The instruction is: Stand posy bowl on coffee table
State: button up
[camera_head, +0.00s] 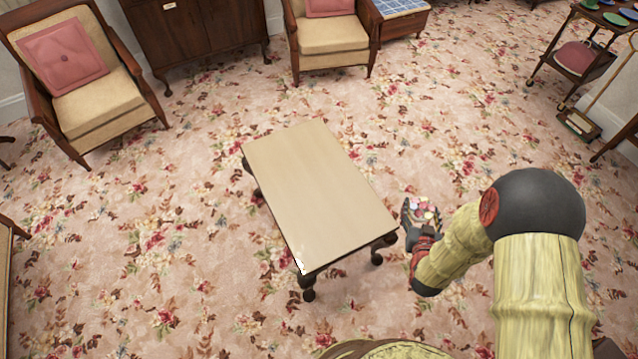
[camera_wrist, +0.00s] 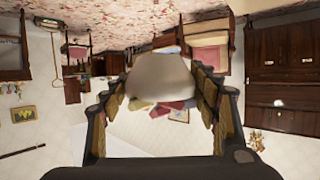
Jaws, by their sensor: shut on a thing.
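The coffee table (camera_head: 315,190) is a low dark wood table with a pale, bare-looking top, in the middle of the head view. My gripper (camera_head: 418,218) is beside the table's right edge, near its front right corner. It is shut on the posy bowl (camera_head: 424,210), whose pink and pale flowers show small in the head view. In the wrist view the bowl (camera_wrist: 160,78) is a smooth grey-beige shape between the two fingers. Its flowers show at the lower edge of that shape. The fingers hide parts of the bowl's sides.
Two wooden armchairs with pink cushions stand at the back left (camera_head: 85,85) and the back middle (camera_head: 331,35). A dark cabinet (camera_head: 195,40) stands between them. A trolley (camera_head: 585,55) is at the back right. The floral carpet around the table is mostly clear.

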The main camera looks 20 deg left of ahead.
jog(key=s+a+f+n+g+y+b, duration=0.1)
jog(key=s+a+f+n+y+b, duration=0.2)
jog(key=a+f, duration=0.85)
jog(key=s+a+f+n+g+y+b, duration=0.15)
jog(key=s+a+f, duration=0.25)
jog(key=a+f, duration=0.7)
jog(key=y+b, duration=0.1)
jog(key=b, duration=0.4)
send_over(334, 218)
jog(key=shift+n+t, duration=0.25)
jog(key=shift+n, duration=0.1)
notch_tip(334, 218, down, 6)
jog(key=shift+s+d+f, duration=0.1)
jog(key=shift+s+f, duration=0.05)
jog(key=shift+f, duration=0.1)
jog(key=shift+w+f, duration=0.25)
jog(key=shift+f, duration=0.05)
jog(key=shift+f+b, duration=1.05)
jog(key=shift+f, duration=0.45)
